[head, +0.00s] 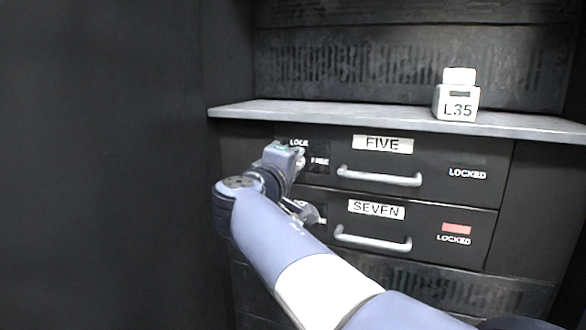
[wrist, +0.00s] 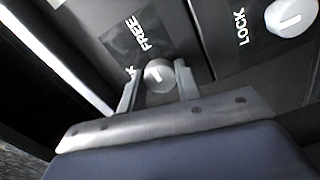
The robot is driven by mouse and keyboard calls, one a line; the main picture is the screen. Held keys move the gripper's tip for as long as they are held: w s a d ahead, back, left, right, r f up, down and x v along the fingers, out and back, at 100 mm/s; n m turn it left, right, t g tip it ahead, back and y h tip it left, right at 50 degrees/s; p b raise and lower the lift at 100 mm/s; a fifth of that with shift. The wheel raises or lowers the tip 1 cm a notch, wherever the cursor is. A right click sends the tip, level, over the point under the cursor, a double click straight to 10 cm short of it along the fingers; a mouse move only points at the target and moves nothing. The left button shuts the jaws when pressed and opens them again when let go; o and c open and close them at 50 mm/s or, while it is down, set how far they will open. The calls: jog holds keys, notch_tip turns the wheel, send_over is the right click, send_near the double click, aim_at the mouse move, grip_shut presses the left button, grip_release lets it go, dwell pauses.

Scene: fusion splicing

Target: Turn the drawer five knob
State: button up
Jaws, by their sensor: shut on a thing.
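The drawer five knob (wrist: 158,76) is a round grey dial with a short white line, seen between my gripper's two fingers in the wrist view. My gripper (wrist: 156,82) is shut on it, one finger on each side. The white line is slanted, and the word FREE and the end of another word show beside the knob. In the head view my gripper (head: 299,160) is at the left of the drawer five front (head: 440,156), covering most of the knob. The lamp spot above drawer five's LOCKED label is dark.
Drawer seven (head: 425,222) sits below, with a red lamp (head: 456,228) above its LOCKED label. Its knob (wrist: 290,18) shows in the wrist view. Bar handles (head: 380,177) stick out right of my gripper.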

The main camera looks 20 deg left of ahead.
jog(key=o, duration=1)
jog(key=s, duration=0.3)
jog(key=s+p, duration=0.1)
jog(key=s, duration=0.6)
jog(key=shift+s+a, duration=0.4)
